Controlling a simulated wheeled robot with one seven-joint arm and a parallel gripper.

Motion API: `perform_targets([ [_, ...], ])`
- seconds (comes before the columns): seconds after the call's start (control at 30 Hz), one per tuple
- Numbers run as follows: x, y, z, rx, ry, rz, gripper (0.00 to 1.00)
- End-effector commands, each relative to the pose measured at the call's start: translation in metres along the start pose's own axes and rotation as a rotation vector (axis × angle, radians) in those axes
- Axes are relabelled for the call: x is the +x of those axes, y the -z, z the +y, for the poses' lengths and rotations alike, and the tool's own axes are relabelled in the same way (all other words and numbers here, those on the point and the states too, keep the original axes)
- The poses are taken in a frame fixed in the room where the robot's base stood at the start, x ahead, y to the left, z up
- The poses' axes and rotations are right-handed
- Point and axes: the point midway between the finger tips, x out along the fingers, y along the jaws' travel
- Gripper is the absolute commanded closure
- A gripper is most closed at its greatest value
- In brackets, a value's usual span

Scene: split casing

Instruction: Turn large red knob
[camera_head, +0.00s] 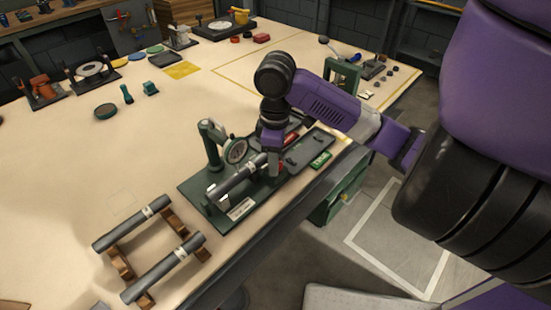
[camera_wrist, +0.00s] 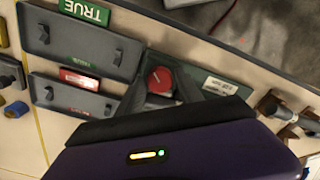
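The large red knob (camera_wrist: 160,80) shows in the wrist view, on a dark green fixture plate (camera_wrist: 205,80), with grey parts around it. In the head view the green fixture (camera_head: 195,188) carries a dial gauge (camera_head: 236,151) and a grey cylinder (camera_head: 236,179) lying across supports. My gripper (camera_head: 273,166) points down over the right end of this fixture, close to the cylinder's end. It largely hides the knob in the head view. Whether its fingers touch the knob, and how far apart they are, I cannot tell.
Two grey cylinders (camera_head: 131,223) rest on wooden racks at the front left. Right of the fixture are a dark tray (camera_head: 310,150) and a green TRUE label (camera_head: 321,160); the wrist view also shows a red label (camera_wrist: 80,80). The table's edge is close by.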

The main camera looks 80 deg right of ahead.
Motion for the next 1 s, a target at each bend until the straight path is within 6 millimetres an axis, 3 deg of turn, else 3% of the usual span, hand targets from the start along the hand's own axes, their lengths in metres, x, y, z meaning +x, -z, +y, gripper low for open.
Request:
perform_targets([
  [0.27, -0.003, 0.000, 0.001, -0.001, -0.002, 0.000, 0.57],
  [0.7, -0.066, 0.000, 0.001, -0.002, -0.004, 0.000, 0.57],
  [1.0, -0.078, 0.000, 0.000, -0.001, 0.000, 0.000, 0.57],
])
